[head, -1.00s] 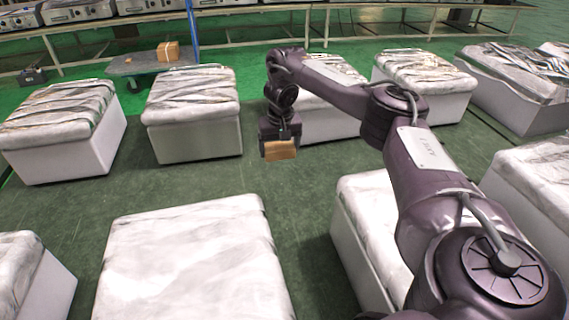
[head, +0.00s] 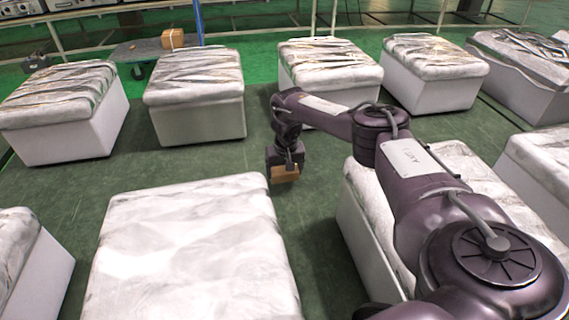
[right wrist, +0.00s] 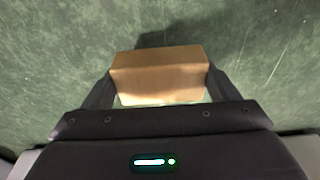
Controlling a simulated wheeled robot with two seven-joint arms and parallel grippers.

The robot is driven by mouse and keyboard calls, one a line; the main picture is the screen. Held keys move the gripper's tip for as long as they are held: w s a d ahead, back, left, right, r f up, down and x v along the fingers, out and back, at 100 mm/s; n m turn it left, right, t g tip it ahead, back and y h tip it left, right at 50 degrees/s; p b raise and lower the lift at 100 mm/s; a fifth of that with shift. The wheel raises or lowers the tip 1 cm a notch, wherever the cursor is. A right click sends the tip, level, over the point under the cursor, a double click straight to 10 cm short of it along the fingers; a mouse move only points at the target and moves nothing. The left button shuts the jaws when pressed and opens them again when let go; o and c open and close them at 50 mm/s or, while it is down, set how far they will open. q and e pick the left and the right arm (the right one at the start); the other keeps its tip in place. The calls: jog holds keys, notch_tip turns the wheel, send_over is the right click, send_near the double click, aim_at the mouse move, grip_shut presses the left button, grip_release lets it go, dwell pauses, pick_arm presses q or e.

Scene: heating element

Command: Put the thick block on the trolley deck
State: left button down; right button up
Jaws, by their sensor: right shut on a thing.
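My right gripper (head: 285,168) is shut on a brown block (head: 285,174) and holds it above the green floor, in the aisle between the white wrapped boxes. In the right wrist view the block (right wrist: 160,70) sits between the two fingers of the gripper (right wrist: 160,88). The trolley deck (head: 140,51) is grey and stands at the back left, partly hidden behind the wrapped boxes. Another brown box (head: 172,39) stands on it. The trolley is well away from my right gripper. My left gripper is not in view.
White wrapped boxes stand in rows: two at the left (head: 65,105) and (head: 196,95), one behind my arm (head: 330,65), and a large one in front (head: 185,250). Dark green floor lies free between them. A blue post (head: 198,22) stands beside the trolley.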

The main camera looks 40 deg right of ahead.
aim_at(284, 180)
jog(key=shift+f, duration=0.4)
notch_tip(284, 180, down, 4)
jog(key=shift+r+b, duration=0.2)
jog(key=shift+b, duration=0.2)
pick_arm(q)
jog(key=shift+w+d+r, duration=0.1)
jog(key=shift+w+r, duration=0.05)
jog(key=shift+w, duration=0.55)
pick_arm(e)
jog(key=o, duration=0.7)
jog(key=shift+o, duration=1)
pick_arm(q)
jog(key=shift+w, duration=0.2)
pick_arm(e)
jog(key=shift+o, duration=0.2)
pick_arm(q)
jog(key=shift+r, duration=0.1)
